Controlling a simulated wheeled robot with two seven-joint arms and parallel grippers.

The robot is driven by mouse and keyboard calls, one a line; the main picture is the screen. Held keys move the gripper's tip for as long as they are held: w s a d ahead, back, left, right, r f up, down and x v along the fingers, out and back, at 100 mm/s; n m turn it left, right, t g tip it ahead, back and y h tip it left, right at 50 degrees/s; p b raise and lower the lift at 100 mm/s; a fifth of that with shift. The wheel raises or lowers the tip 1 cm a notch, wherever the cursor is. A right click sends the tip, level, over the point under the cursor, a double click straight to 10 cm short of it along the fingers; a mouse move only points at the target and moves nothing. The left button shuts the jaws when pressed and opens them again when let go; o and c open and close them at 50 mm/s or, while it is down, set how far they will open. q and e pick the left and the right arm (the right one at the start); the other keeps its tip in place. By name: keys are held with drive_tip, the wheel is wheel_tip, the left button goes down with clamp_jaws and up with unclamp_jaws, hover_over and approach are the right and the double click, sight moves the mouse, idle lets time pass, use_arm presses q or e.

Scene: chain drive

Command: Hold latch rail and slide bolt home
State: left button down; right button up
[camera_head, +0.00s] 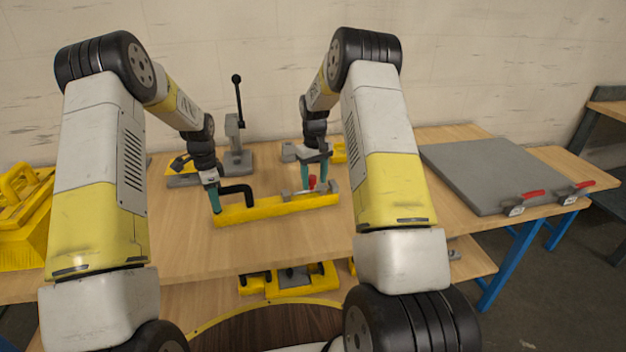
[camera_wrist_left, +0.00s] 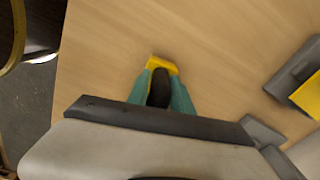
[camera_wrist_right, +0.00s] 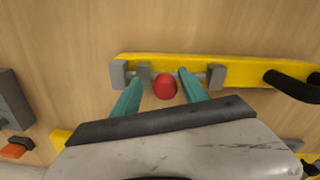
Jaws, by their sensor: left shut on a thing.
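The yellow latch rail (camera_head: 270,210) lies on the wooden table, with a black bent handle (camera_head: 240,188) near its left end. My left gripper (camera_head: 216,207) is shut on the handle; the left wrist view shows its teal fingers on both sides of the black handle (camera_wrist_left: 160,88). The grey bolt with a red knob (camera_head: 312,182) sits on the rail's right part, between grey brackets (camera_wrist_right: 217,76). My right gripper (camera_head: 313,186) is open, its fingers on either side of the red knob (camera_wrist_right: 165,86) with gaps between. Whether the fingertips touch the rail cannot be told.
A grey toggle stand with a black-knobbed lever (camera_head: 238,125) stands behind the rail. A grey plate with red handles (camera_head: 480,170) lies at right. A yellow toolbox (camera_head: 22,215) is at the left. A yellow fixture (camera_head: 290,280) sits on the lower shelf. The table in front of the rail is clear.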

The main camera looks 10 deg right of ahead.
sight(314, 177)
drive_tip(key=shift+a, duration=0.1)
use_arm(q)
drive_tip(key=shift+d, duration=0.1)
use_arm(e)
wheel_tip(314, 177, up, 12)
idle(0.4)
use_arm(q)
drive_tip(key=c, duration=1.1)
unclamp_jaws()
drive_tip(key=shift+o, duration=0.2)
